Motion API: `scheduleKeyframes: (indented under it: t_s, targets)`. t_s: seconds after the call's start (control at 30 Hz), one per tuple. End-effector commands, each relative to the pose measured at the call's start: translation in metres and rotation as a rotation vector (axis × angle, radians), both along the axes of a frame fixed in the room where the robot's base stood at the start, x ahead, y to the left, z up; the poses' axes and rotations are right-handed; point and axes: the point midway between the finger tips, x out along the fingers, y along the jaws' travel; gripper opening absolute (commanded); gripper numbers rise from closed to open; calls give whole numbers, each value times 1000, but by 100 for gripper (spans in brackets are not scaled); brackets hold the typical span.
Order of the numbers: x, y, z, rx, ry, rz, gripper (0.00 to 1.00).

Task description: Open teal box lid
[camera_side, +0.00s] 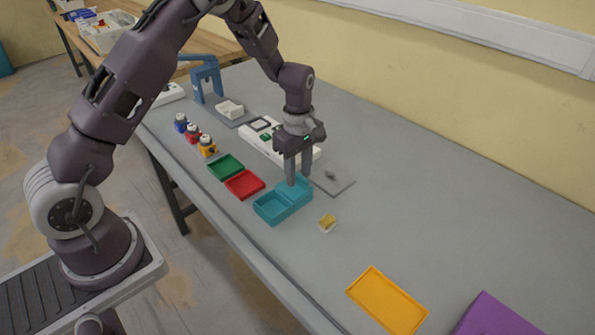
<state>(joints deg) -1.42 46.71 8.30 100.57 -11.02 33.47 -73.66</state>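The teal box (270,209) sits on the grey table, an open tray shape with its inside showing. Its teal lid (294,192) is off the opening and lies next to the box on the far right side, against its edge. My gripper (298,182) points down over the far edge of the lid. Its two fingers hide part of that edge. I cannot tell whether the fingertips touch the lid or how wide they are apart.
Green (226,167) and red (244,184) trays stand left of the teal box. A grey plate (332,182) and a white panel (262,137) are behind. An orange tray (387,300) and a purple box (494,317) are front right.

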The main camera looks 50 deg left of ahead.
Motion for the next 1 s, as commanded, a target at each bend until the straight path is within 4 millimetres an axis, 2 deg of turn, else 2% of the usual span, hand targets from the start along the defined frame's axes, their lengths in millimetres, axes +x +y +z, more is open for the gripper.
scheduleKeyframes:
  t_s: [0.27,0.6,0.7,0.93,1.0]
  targets:
    - [0,0,2,1,-1,0,35]
    - [1,0,63,1,-3,-1,35]
    - [0,0,70,1,-2,0,35]
    - [0,0,71,0,0,0,35]
    - [-2,-1,76,-2,-6,-15,35]
